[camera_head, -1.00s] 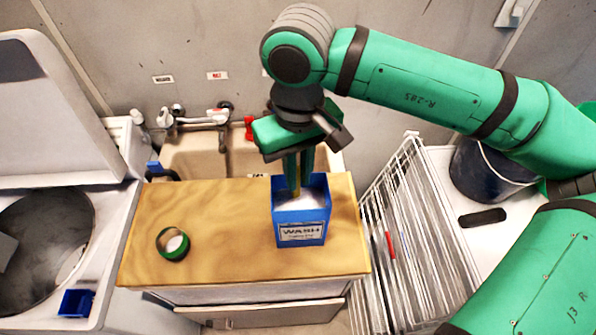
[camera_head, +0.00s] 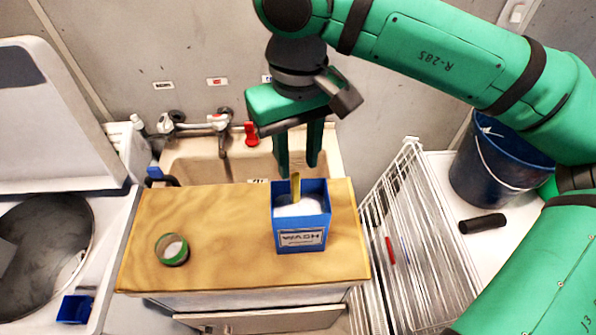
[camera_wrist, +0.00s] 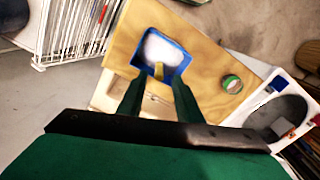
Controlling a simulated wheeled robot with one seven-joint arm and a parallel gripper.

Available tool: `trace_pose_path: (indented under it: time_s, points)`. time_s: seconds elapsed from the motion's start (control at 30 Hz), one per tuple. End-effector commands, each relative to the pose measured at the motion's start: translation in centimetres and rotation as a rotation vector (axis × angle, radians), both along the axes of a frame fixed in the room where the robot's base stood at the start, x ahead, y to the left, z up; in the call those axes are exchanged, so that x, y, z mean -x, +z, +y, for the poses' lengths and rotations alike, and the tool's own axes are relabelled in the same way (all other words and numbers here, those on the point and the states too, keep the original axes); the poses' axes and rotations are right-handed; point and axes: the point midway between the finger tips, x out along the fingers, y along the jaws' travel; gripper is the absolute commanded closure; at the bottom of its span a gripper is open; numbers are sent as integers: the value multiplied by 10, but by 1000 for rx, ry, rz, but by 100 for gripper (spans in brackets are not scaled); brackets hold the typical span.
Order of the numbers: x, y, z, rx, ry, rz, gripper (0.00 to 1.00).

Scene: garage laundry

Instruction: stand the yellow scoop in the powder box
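The blue powder box (camera_head: 300,238), labelled WASH, stands on the wooden board and holds white powder. The yellow scoop (camera_head: 295,187) stands in the box at its back side, with its handle sticking up above the rim. In the wrist view the scoop (camera_wrist: 159,71) shows at the near edge of the box (camera_wrist: 180,62). My gripper (camera_head: 298,172) is above and behind the box, with its fingers apart and nothing between them. Its fingertips (camera_wrist: 154,85) are clear of the scoop. The scoop's lower end is hidden in the powder.
A green round container (camera_head: 172,250) with white contents sits on the left of the wooden board (camera_head: 225,225). A sink with taps (camera_head: 205,122) is behind. A white wire rack (camera_head: 410,240) and a dark bucket (camera_head: 490,165) are at right. An open washer is at left.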

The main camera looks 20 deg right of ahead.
Motion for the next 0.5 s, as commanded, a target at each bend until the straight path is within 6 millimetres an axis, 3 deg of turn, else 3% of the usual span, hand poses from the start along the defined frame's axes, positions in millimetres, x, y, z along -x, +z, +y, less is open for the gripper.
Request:
trace_pose_path:
  time_s: [0.2,0.5]
  points:
    - [0,37,0,1,-1,-1,68]
    - [1,55,0,0,0,1,68]
